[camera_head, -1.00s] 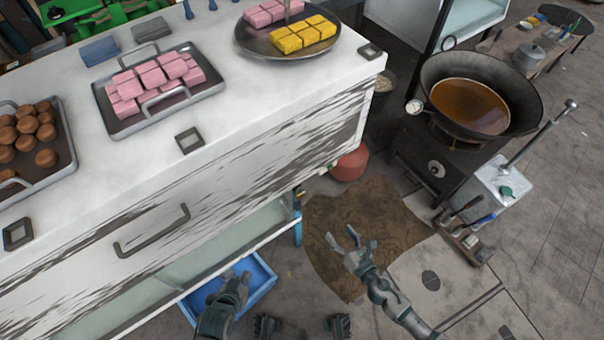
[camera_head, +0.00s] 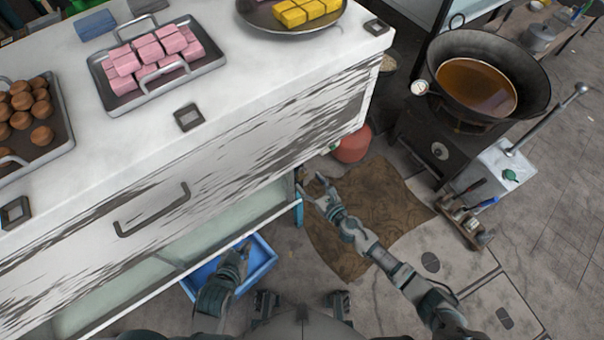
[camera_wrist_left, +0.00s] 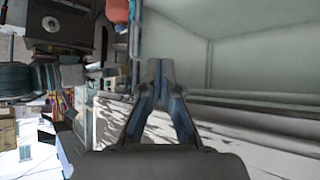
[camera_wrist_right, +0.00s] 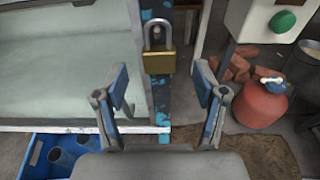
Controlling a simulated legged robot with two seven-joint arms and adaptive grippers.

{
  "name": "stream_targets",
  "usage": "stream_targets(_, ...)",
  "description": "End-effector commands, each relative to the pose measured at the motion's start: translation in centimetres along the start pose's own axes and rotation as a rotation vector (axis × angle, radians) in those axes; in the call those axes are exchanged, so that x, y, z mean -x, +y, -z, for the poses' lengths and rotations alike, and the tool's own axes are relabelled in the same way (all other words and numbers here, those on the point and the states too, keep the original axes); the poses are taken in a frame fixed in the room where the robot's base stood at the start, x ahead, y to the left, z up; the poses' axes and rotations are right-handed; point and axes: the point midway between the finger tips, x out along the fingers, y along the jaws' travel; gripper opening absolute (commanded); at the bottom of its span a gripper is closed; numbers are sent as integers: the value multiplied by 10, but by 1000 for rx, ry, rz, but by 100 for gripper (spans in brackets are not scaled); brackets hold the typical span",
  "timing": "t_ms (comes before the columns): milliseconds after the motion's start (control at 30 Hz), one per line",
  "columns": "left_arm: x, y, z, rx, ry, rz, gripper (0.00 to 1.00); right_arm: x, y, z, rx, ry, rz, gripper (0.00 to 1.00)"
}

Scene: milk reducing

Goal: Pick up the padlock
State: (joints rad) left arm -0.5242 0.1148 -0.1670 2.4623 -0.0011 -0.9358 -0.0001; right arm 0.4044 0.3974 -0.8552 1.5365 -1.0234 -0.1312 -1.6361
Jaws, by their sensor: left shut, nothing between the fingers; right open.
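The padlock (camera_wrist_right: 159,60) has a brass body and a grey shackle. In the right wrist view it hangs on the blue corner post (camera_wrist_right: 157,100) of the cabinet, just beyond my right gripper. My right gripper (camera_wrist_right: 162,92) is open and empty, with the padlock lying between and ahead of its fingertips. In the head view my right gripper (camera_head: 316,188) is at the cabinet's front right corner, and the padlock cannot be made out clearly there. My left gripper (camera_head: 243,247) is shut and empty above the blue crate; its closed fingers show in the left wrist view (camera_wrist_left: 160,68).
The white cabinet (camera_head: 250,105) fills the left, with trays of sweets on top. The blue crate (camera_head: 268,262) sits below it. A red gas cylinder (camera_wrist_right: 262,103) stands right of the post, and a green-button box (camera_wrist_right: 270,20) is above. A wok (camera_head: 530,90) is farther right.

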Motion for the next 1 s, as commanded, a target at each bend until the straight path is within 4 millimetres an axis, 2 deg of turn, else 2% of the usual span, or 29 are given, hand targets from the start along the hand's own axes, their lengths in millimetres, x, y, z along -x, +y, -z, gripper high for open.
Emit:
stream_targets(100, -4, 1, 4, 1, 30, -3, 0, -21, 0, -4, 0, -1, -1, 71)
stream_targets(200, -6, 3, 14, 1, 92, -7, 0, -32, 0, -2, -2, 0, 0, 71)
stream_targets(467, -5, 4, 20, 1, 119, -9, 0, -36, 0, -4, -1, -1, 0, 71)
stream_targets(500, -5, 4, 20, 0, 118, -9, 0, -36, 0, -4, -1, -1, 0, 68)
stream_targets(533, -5, 4, 20, 1, 118, -9, 0, -36, 0, -4, -1, -1, 0, 61)
stream_targets(767, -7, 3, 20, 1, 115, -9, 0, -36, 0, -3, -1, 0, 0, 3)
stream_targets(1000, -7, 4, 20, 1, 114, -9, 0, -36, 0, -4, -1, 0, 0, 2)
